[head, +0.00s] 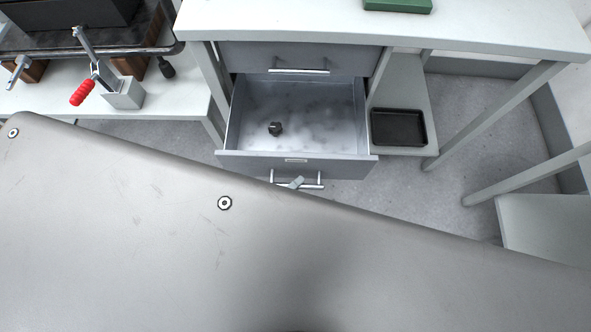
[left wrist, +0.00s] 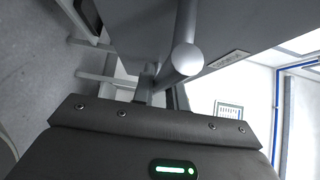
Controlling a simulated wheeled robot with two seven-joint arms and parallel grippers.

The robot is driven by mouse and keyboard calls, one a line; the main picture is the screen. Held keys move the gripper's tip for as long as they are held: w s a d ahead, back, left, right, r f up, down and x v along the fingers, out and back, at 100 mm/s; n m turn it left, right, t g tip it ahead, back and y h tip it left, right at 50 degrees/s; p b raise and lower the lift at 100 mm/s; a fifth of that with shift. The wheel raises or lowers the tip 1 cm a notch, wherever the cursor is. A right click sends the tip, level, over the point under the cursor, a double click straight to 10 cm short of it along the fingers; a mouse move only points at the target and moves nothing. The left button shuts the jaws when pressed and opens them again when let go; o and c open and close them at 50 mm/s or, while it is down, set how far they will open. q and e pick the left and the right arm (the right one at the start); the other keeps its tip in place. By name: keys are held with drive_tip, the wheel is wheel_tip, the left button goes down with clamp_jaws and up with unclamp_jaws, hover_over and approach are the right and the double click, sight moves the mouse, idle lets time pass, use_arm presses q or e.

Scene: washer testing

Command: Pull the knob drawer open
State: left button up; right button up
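The grey knob drawer (head: 345,163) stands pulled out below the white workbench in the head view. A small dark knob (head: 275,129) lies inside it, left of the middle. The drawer's bar handle (head: 313,186) is on its front and shows large and close in the left wrist view (left wrist: 186,45). A small grey tip of my left gripper (head: 296,183) shows at this handle. The rest of the gripper is hidden behind my own large grey arm cover, so its finger opening cannot be made out. My right gripper is not in view.
A shut upper drawer (head: 300,58) is above the open one. A black tray (head: 399,127) sits on a low shelf to the right. A red-handled clamp (head: 100,85) stands on the left bench. Table legs stand at the right.

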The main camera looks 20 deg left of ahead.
use_arm(q)
drive_tip(key=o, duration=0.4)
drive_tip(key=v, duration=1)
drive_tip(key=shift+s+a, duration=0.2)
drive_tip(key=shift+s, duration=0.1)
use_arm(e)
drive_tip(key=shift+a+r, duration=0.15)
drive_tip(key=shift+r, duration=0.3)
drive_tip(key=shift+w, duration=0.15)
